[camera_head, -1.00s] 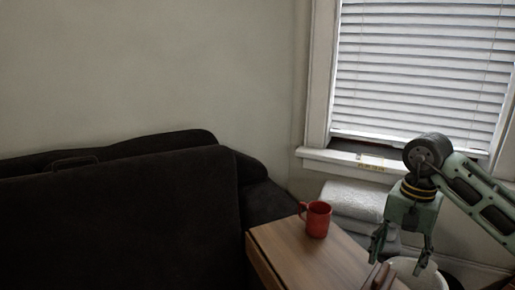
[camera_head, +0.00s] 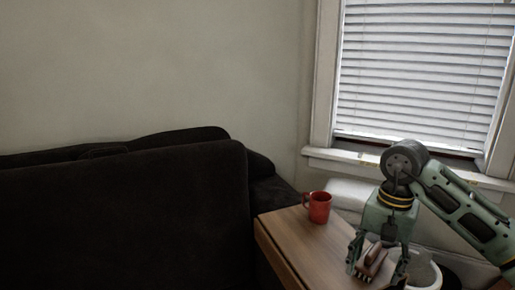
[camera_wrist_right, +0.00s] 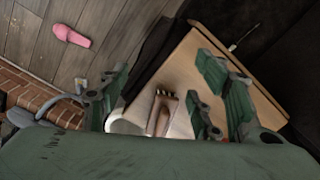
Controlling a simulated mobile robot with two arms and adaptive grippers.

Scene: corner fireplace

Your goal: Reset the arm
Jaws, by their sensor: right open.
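My right gripper (camera_head: 376,272) is open, pointing down at the right front part of the wooden table (camera_head: 290,240). A small brown object (camera_head: 371,262) shows between its fingers in the head view; I cannot tell whether they touch it. In the right wrist view, the open fingers (camera_wrist_right: 160,92) spread on both sides of the brown object (camera_wrist_right: 160,115), which has a pale surface around it. A red mug (camera_head: 319,207) stands upright on the table, left of the gripper and apart from it. My left gripper is not in view.
A dark sofa (camera_head: 120,220) fills the left, beside the table. A white round bin (camera_head: 428,270) stands right of the table, close to my gripper. A window with blinds (camera_head: 420,70) is behind. The wrist view shows a pink slipper (camera_wrist_right: 72,36) on the floor.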

